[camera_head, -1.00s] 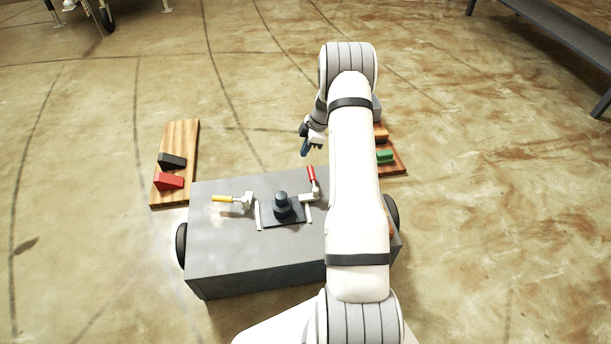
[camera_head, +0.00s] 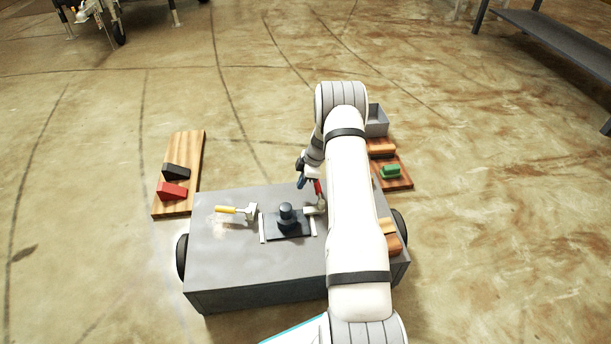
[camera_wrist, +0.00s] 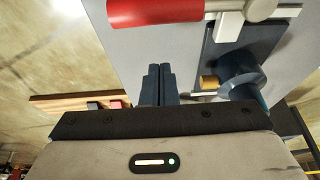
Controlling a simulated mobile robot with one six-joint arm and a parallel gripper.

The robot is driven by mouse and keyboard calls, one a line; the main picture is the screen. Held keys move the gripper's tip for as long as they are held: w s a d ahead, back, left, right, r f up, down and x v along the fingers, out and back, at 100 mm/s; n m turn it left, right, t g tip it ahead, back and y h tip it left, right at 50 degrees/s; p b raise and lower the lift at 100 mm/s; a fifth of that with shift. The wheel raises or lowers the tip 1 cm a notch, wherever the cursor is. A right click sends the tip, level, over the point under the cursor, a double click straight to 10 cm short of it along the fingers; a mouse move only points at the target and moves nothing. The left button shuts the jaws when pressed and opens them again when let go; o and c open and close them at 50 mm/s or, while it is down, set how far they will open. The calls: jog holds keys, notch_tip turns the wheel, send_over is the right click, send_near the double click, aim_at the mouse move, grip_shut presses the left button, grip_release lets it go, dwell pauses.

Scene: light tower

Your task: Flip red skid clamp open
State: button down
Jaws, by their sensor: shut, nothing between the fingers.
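The red skid clamp (camera_head: 318,190) stands on the right side of the grey skid top, beside the dark fixture. Its red handle (camera_wrist: 155,10) lies across the top of the wrist view, joined to a pale metal arm on its right. My gripper (camera_head: 301,183) is at the far edge of the skid, just left of the red handle in the head view. In the wrist view the two dark fingers of my gripper (camera_wrist: 159,72) are together with nothing between them. The fingertips appear near the handle but apart from it; exact depth is unclear.
A yellow-handled clamp (camera_head: 232,210) lies on the skid's left. The dark fixture (camera_head: 287,221) stands between the clamps. A wooden board (camera_head: 190,150) with red and black wedges is left on the floor. Another board with green and orange blocks (camera_head: 391,172) and a grey bin (camera_head: 377,120) are right.

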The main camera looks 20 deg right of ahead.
jog(key=shift+s+d+f+b, duration=0.1)
jog(key=shift+s+d+b, duration=0.15)
jog(key=shift+d, duration=0.7)
jog(key=shift+s+d+f+b, duration=0.15)
jog(key=shift+s+d, duration=0.15)
jog(key=shift+d, duration=0.6)
jog(key=shift+r, duration=0.15)
